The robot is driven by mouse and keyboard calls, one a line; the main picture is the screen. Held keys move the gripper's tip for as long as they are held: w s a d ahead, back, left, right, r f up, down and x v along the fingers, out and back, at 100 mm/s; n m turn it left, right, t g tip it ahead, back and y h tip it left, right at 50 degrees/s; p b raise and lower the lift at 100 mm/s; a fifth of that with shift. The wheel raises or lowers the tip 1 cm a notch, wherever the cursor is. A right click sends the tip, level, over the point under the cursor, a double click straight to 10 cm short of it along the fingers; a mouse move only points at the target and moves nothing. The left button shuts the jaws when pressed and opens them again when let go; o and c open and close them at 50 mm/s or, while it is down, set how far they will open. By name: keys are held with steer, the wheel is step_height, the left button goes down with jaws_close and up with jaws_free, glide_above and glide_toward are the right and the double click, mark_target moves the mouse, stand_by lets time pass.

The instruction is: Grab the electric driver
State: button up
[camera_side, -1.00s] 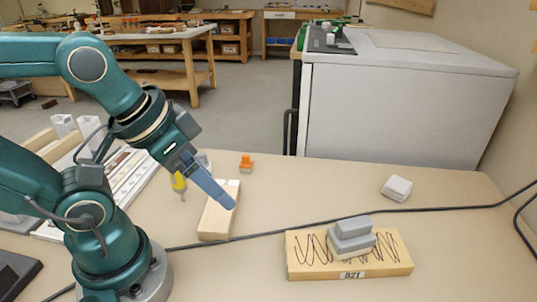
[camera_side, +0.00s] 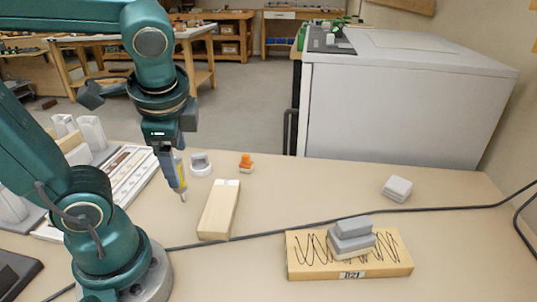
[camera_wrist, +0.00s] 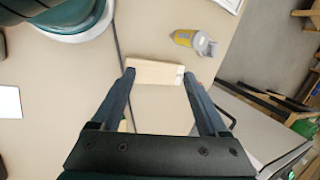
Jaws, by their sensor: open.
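My gripper, also in the wrist view (camera_wrist: 158,75), is open and empty, pointing down. A pale wooden block (camera_side: 219,210) lies on the bench to the right of my gripper in the side view. In the wrist view the block (camera_wrist: 154,72) appears between the fingertips.
A round grey-white piece (camera_side: 201,163) and an orange item (camera_side: 246,163) stand behind the block. A black cable (camera_side: 260,235) crosses the bench. A wooden board (camera_side: 300,264) carries stacked grey blocks (camera_side: 351,236). A white tray (camera_side: 128,178) lies left. The right middle is mostly clear.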

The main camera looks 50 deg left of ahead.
steer(key=w+a+r+m+g+y, duration=0.2)
steer(key=a+r+m+g+y, duration=0.15)
steer(key=a+m+y, duration=0.6)
steer(key=shift+m+t+h, duration=0.25)
steer(key=shift+m+t, duration=0.2)
steer(key=shift+m, duration=0.1)
steer(key=f, duration=1.1)
steer(key=shift+w+a+f, duration=0.1)
steer(key=shift+a+f, duration=0.2)
steer(key=shift+f, duration=0.05)
steer(key=shift+x, duration=2.35)
jaws_close()
